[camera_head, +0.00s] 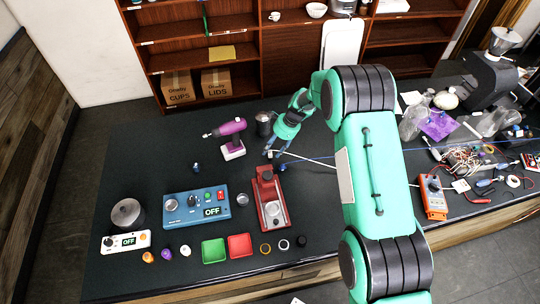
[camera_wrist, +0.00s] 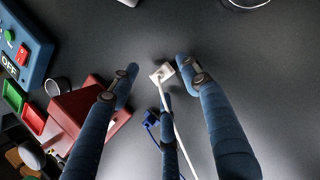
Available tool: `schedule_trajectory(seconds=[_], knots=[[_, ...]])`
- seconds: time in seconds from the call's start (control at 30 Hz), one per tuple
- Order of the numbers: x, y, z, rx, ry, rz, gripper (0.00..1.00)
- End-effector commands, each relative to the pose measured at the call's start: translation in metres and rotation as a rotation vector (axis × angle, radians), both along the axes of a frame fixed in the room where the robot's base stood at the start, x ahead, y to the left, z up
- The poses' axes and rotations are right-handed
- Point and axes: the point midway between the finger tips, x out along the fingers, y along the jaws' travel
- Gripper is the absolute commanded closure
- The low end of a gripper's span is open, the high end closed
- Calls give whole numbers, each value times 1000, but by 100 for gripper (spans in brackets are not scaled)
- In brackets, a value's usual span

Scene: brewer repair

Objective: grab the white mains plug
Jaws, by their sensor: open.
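The white mains plug (camera_wrist: 161,73) lies on the dark worktop between the fingertips of my gripper (camera_wrist: 156,72) in the wrist view. Its white cable runs from it down the picture, past the middle finger. My gripper is open, with fingers left and right of the plug and a third finger over the cable side; no finger clearly closes on it. In the head view my gripper (camera_head: 272,153) is low over the worktop behind the red device. The white cable (camera_head: 308,160) leads right from there; the plug itself is hard to make out.
A blue plug or connector (camera_wrist: 151,119) lies close to the middle finger. The red device (camera_head: 270,198) stands just in front of my gripper. A purple drill (camera_head: 231,137) and a dark metal cup (camera_head: 264,125) stand nearby. Worktop left of the drill is clear.

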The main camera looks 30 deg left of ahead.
Motion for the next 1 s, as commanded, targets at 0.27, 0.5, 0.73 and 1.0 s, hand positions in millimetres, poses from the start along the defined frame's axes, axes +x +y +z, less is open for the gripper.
schedule_trajectory(seconds=[0.27, 0.5, 0.73, 1.0], knots=[[-4, 6, -18, 1, -1, -2, 53], [-4, 6, -19, 0, 0, -1, 53], [-5, 6, -19, 0, 0, -1, 53], [-5, 6, -19, 0, 0, -1, 83]])
